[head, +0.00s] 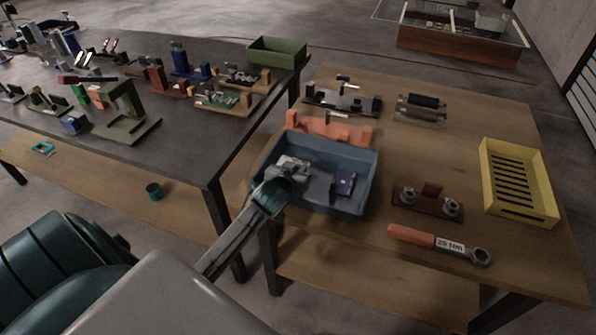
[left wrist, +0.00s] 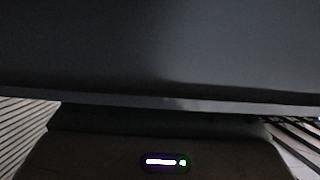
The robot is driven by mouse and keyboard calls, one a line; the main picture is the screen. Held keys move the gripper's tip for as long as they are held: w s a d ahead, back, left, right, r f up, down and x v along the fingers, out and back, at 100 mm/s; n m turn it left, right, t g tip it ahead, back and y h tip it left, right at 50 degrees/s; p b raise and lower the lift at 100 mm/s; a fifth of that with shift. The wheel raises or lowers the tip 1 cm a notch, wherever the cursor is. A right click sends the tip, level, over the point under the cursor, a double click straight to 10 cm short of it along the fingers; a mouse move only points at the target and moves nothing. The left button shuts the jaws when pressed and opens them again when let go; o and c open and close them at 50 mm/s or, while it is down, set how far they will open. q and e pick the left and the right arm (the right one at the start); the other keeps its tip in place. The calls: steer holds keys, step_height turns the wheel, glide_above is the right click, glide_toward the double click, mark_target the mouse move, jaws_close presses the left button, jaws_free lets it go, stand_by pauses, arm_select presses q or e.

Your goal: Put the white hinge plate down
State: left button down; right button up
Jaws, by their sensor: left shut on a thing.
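My left gripper (head: 293,176) is in the blue bin (head: 345,203) on the wooden table, in the left part of its opening. It is shut on a pale, whitish piece (head: 290,162), which looks like the white hinge plate. The wrist hides part of this piece, and I cannot tell whether it touches the bin floor. Another light grey piece (head: 319,187) and a dark blue block (head: 344,182) lie in the bin to the right. The left wrist view shows mostly a dark surface, with no clear plate. My right gripper is not in view.
An orange rack (head: 330,127) stands behind the bin. A dark red fixture (head: 428,203), a torque wrench (head: 440,243) and a yellow slotted crate (head: 518,182) lie to the right. A dark table with many fixtures and a green bin (head: 276,53) is at left.

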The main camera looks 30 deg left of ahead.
arm_select(q)
steer(key=shift+f, duration=0.6)
steer(key=c, duration=1.3)
jaws_free()
steer(key=shift+f, duration=0.1)
steer(key=shift+o, duration=0.2)
steer(key=b+v, duration=0.1)
steer(key=v, duration=1.1)
